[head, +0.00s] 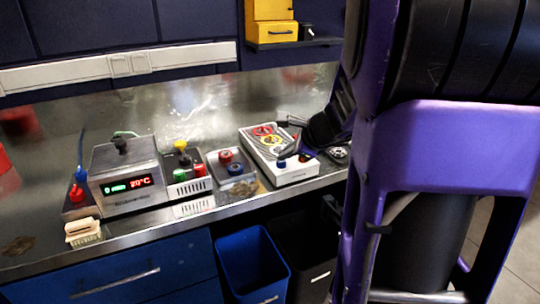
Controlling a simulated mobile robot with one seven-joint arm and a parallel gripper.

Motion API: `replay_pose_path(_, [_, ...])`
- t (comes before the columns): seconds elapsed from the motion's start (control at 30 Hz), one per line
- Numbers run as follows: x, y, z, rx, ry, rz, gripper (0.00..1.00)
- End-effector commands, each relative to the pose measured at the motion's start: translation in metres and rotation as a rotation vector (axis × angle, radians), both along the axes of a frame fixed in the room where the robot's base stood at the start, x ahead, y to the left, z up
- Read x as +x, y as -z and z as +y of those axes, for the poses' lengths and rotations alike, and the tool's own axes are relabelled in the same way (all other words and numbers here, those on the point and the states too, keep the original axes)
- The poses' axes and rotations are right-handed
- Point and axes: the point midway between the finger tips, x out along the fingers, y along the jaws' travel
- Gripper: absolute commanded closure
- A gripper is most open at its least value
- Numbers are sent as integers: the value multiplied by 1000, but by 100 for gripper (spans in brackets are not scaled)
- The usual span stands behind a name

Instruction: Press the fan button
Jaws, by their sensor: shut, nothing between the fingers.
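Several control units with buttons stand on the metal bench; I cannot read which one is the fan button. A white box (262,148) carries red and yellow round controls on top, and a blue button (282,163) and a red button (304,157) near its front. My gripper (289,153) is over this box, shut and empty, its tips close to the blue button. I cannot tell whether they touch it. Left of it, a grey box (232,182) has red and blue knobs. A further unit (185,185) has green and red buttons and a yellow-topped control.
A metal device (128,196) with a display reading 20°C stands left, beside red and blue controls (77,192). A brush (83,233) lies at the bench's front edge. A blue bin (252,268) is below. Yellow drawers (272,28) sit on a wall shelf.

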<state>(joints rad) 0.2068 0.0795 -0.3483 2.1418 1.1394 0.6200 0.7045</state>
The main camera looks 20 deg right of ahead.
Motion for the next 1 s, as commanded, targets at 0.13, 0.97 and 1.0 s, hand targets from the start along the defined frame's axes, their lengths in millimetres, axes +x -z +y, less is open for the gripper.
replay_pose_path(0.13, [0,-1,0,0,0,0,100])
replay_pose_path(0.97, [0,-62,0,0,0,-1,100])
replay_pose_path(1.0, [0,-62,0,0,0,-1,100])
